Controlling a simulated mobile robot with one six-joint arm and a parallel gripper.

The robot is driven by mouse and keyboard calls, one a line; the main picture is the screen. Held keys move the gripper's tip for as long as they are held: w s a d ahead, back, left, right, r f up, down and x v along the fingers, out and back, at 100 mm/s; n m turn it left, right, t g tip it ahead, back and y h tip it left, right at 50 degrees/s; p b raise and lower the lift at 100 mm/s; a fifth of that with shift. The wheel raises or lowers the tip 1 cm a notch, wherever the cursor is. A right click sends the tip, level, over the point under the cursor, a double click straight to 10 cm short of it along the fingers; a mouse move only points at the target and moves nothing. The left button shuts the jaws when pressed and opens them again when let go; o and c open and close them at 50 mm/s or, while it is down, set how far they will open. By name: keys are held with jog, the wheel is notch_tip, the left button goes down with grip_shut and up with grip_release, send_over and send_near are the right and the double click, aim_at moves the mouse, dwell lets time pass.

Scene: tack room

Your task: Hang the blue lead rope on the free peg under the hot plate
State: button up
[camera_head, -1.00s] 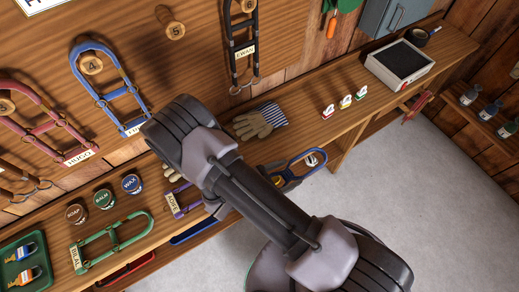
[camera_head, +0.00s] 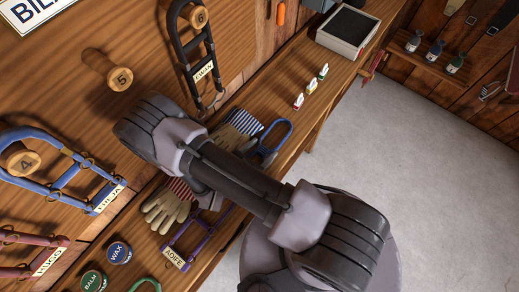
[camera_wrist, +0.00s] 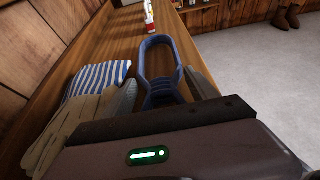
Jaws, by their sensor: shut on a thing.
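The blue lead rope (camera_head: 289,126) is a long loop in my gripper, reaching out past my arm over the bench's front edge. In the wrist view the rope (camera_wrist: 146,45) stretches ahead, its bunched near end between the two fingers of my gripper (camera_wrist: 163,98). My gripper is shut on it; in the head view my arm hides most of the gripper. The hot plate (camera_head: 347,29), a pale box with a dark top, stands on the bench farther along. A red item (camera_head: 374,65) shows below the bench front near it. The free peg is not visible.
Striped gloves (camera_head: 236,128) lie on the bench (camera_head: 325,68) beside the rope. A purple halter (camera_head: 190,240) lies nearer. Wall pegs hold halters; peg 5 (camera_head: 122,78) is bare. The floor (camera_head: 410,150) is clear.

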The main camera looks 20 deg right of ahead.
jog(key=shift+s+f+b, duration=0.1)
jog(key=shift+f+b, duration=0.15)
jog(key=shift+b, duration=0.05)
jog(key=o, duration=1.7)
jog(key=shift+r, duration=0.1)
